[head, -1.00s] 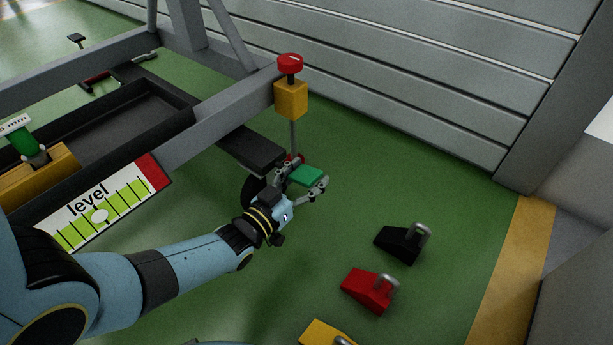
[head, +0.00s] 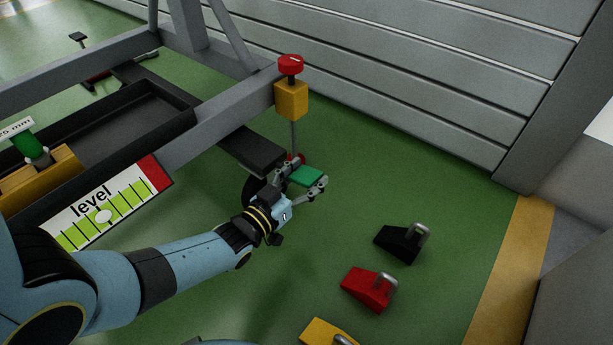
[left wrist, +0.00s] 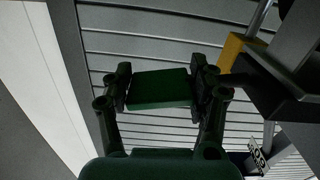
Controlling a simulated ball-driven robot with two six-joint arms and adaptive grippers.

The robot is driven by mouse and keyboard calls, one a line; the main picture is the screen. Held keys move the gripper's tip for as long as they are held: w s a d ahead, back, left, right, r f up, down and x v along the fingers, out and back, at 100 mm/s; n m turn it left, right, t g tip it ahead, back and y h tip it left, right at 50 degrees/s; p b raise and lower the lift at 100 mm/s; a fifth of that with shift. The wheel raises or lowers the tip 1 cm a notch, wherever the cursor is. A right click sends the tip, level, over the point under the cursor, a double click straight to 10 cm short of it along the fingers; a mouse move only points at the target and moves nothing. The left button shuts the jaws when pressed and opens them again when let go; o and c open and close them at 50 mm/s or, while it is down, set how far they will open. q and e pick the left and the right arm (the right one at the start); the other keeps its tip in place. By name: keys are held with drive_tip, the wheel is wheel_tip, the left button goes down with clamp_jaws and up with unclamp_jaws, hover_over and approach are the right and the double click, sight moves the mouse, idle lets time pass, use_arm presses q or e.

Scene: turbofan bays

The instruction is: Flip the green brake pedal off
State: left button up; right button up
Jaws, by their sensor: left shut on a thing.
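The green brake pedal (head: 307,176) is a flat green plate low at the frame's corner, by the caster wheel. My left gripper (head: 305,178) reaches it from the left and is shut on it, one finger on each side. In the left wrist view the dark green pedal (left wrist: 158,89) fills the gap between the two fingers of my left gripper (left wrist: 160,92). The pedal's far edge and its mounting are hard to make out. My right gripper is not in view.
Above the pedal stand a yellow block (head: 291,100) and a red knob (head: 290,65) on the grey frame. Black (head: 398,245), red (head: 367,289) and yellow (head: 325,333) wedge chocks lie on the green floor to the right. A ribbed grey wall (head: 400,80) rises behind.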

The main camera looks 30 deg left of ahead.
use_arm(q)
drive_tip(key=o, duration=1.5)
drive_tip(key=shift+w+a+r, duration=0.1)
drive_tip(key=shift+w+r, duration=0.3)
drive_tip(key=shift+r, duration=0.45)
drive_tip(key=shift+c, duration=0.2)
drive_tip(key=shift+o, duration=1)
drive_tip(key=shift+f, duration=0.1)
drive_tip(key=shift+s+f, duration=0.1)
drive_tip(key=shift+f, duration=0.05)
drive_tip(key=shift+s, duration=0.1)
drive_tip(key=shift+s+f, duration=0.1)
drive_tip(key=shift+s, duration=0.1)
drive_tip(key=s+a, duration=0.1)
drive_tip(key=s, duration=1)
drive_tip(key=shift+s+a, duration=0.15)
drive_tip(key=shift+a, duration=0.2)
